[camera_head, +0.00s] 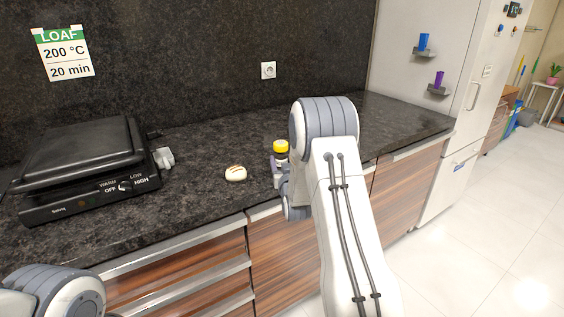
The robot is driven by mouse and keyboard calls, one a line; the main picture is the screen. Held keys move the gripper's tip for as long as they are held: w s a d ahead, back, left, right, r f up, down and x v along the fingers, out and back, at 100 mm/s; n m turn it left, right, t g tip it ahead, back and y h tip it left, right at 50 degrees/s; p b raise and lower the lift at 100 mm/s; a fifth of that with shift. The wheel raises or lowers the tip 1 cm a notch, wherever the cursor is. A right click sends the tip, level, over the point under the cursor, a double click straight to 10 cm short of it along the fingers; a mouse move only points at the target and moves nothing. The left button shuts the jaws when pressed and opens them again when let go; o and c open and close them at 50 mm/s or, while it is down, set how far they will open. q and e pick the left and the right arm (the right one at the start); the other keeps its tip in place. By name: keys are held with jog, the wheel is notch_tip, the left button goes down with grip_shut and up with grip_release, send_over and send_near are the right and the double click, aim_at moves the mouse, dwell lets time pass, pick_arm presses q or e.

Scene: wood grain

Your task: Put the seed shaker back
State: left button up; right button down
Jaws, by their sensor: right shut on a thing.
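A small shaker with a yellow lid (281,146), dark on its lower part, stands out at the front of the dark counter. My right gripper (278,163) is shut on it, at its lower body. My own right arm covers part of the gripper and the space to the right of the shaker. Whether the shaker's base touches the counter cannot be told. My left gripper is out of view; only a rounded part of my left arm shows at the bottom left corner.
Two wall brackets hold a blue item (424,42) and a purple item (438,79). The counter's back right is clear.

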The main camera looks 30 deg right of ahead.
jog(key=shift+c, duration=1)
grip_release()
jog(key=shift+f, duration=0.1)
jog(key=b+v, duration=0.1)
jog(key=v, duration=1.1)
jog(key=a+g+y, duration=0.1)
jog(key=a, duration=0.2)
jog(key=w+a+f+n+y, duration=0.1)
jog(key=a, duration=0.3)
jog(key=a+n+g+y, duration=0.1)
jog(key=a+y, duration=0.1)
jog(key=a, duration=0.1)
jog(key=shift+w+a+f+g, duration=0.2)
jog(key=shift+a+g, duration=0.1)
jog(key=shift+a, duration=0.1)
jog(key=s+a+f+n+g+y, duration=0.3)
jog(key=s+a+n+g+y, duration=0.35)
jog(key=s+a, duration=1.05)
jog(key=s+a+r+n+g+h, duration=0.1)
jog(key=s+g, duration=0.3)
jog(key=s, duration=0.4)
jog(key=s+a+r+n+g+h, duration=0.1)
jog(key=s+g, duration=0.3)
jog(key=s, duration=0.4)
jog(key=shift+s+a+n+h, duration=0.15)
jog(key=shift+a+n+h, duration=0.3)
jog(key=shift+a+h, duration=0.15)
